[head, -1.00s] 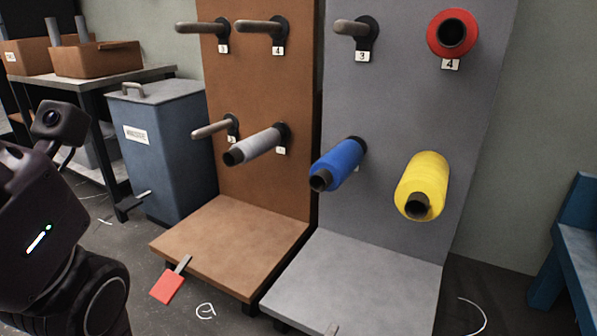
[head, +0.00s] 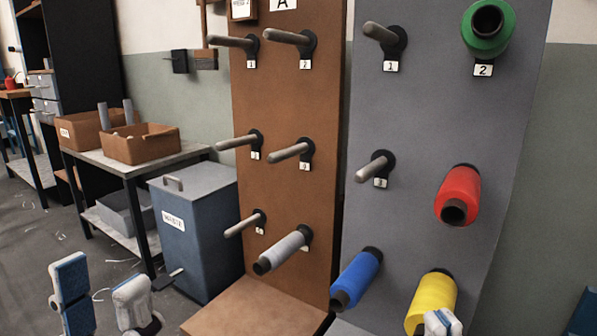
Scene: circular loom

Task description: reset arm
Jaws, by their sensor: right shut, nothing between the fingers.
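My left gripper (head: 106,288) is at the lower left, in front of the blue-grey bin. Its two pale-blue padded fingers stand apart with nothing seen between them. Only the fingertips of my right gripper (head: 442,322) show at the bottom edge, in front of the lower end of the yellow spool (head: 432,301). They are together and empty. The rest of both arms is out of view.
The grey panel (head: 425,130) holds green (head: 487,28), red (head: 458,196), blue (head: 357,277) and yellow spools. The brown panel (head: 278,110) has several bare pegs and a grey spool (head: 284,250). A bin (head: 205,235) and a table (head: 115,164) with boxes stand left.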

